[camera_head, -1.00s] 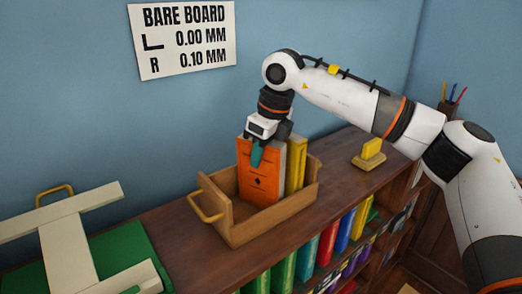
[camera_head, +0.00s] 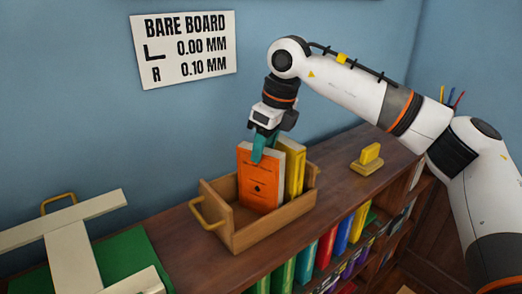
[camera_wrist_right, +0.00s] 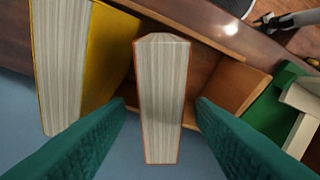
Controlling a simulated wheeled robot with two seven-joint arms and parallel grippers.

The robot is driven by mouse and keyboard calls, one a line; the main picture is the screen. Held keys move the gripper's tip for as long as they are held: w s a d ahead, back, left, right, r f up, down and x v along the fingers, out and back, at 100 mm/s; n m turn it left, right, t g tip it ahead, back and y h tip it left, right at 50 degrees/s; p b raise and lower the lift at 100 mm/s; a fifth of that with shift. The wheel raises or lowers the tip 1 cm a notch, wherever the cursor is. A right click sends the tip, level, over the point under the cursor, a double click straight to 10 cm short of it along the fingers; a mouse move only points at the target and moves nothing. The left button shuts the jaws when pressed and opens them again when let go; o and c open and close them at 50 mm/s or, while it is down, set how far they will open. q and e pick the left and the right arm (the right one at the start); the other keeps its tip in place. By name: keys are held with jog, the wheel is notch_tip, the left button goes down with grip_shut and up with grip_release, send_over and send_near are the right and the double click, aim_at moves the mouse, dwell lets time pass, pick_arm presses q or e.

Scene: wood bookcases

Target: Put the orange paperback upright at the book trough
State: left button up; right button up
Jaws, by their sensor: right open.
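The orange paperback (camera_head: 258,180) stands upright in the wooden book trough (camera_head: 268,233), leaning slightly, beside a yellow book (camera_head: 293,167). In the right wrist view the orange paperback's page edges (camera_wrist_right: 163,95) show between my right gripper's teal fingers (camera_wrist_right: 160,135), with a gap on each side. The yellow book (camera_wrist_right: 75,60) lies to the left there. My right gripper (camera_head: 262,150) is open, just above and around the top of the orange paperback. My left gripper is not in view.
A yellow stamp-like block (camera_head: 369,158) stands on the shelf top right of the trough. Coloured books (camera_head: 327,248) fill the shelf below. A pale wooden frame on a green board (camera_head: 120,260) lies at the left. A sign (camera_head: 184,48) hangs on the wall.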

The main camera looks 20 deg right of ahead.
jog(key=p+v, duration=0.3)
jog(key=v, duration=0.4)
jog(key=shift+s+r, duration=0.15)
jog(key=shift+r, duration=0.15)
